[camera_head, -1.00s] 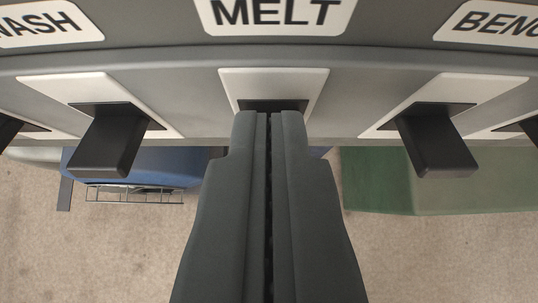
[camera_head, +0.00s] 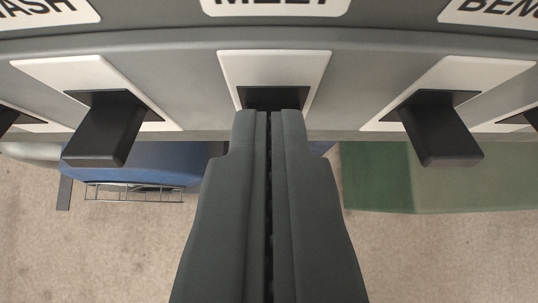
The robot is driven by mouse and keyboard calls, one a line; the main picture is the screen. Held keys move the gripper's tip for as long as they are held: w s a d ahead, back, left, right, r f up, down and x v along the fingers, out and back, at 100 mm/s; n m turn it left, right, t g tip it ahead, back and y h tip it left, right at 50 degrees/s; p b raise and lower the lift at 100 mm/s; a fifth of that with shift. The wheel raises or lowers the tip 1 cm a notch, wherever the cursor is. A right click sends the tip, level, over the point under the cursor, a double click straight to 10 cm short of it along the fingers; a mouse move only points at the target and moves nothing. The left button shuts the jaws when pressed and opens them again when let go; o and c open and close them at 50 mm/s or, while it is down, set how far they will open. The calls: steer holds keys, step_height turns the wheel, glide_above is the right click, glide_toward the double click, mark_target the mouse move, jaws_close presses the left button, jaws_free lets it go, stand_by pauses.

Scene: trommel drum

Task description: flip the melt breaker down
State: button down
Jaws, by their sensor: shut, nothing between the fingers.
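The MELT label (camera_head: 276,4) is cut off by the top edge of the view. Below it is a white switch plate (camera_head: 272,65) with the black melt breaker (camera_head: 272,97) in its middle. Only the upper part of the breaker shows; my gripper hides the rest. My gripper (camera_head: 270,115) is shut and empty. Its fingertips are in front of the breaker, overlapping it in the picture. I cannot tell whether they touch it.
A black breaker (camera_head: 104,130) juts out to the left, near the WASH label (camera_head: 45,10). Below the grey panel (camera_head: 190,75) are a blue object (camera_head: 150,165), a wire rack (camera_head: 135,193), a green block (camera_head: 375,180) and the floor.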

steer(key=shift+s+f, duration=0.1)
steer(key=shift+f, duration=0.1)
steer(key=shift+f+t, duration=0.1)
steer(key=shift+t, duration=0.3)
steer(key=t, duration=0.2)
steer(key=s+f+t, duration=0.1)
steer(key=shift+t, duration=0.4)
steer(key=shift+s+f+t, duration=0.25)
steer(key=shift+f+t, duration=0.45)
steer(key=shift+f, duration=0.1)
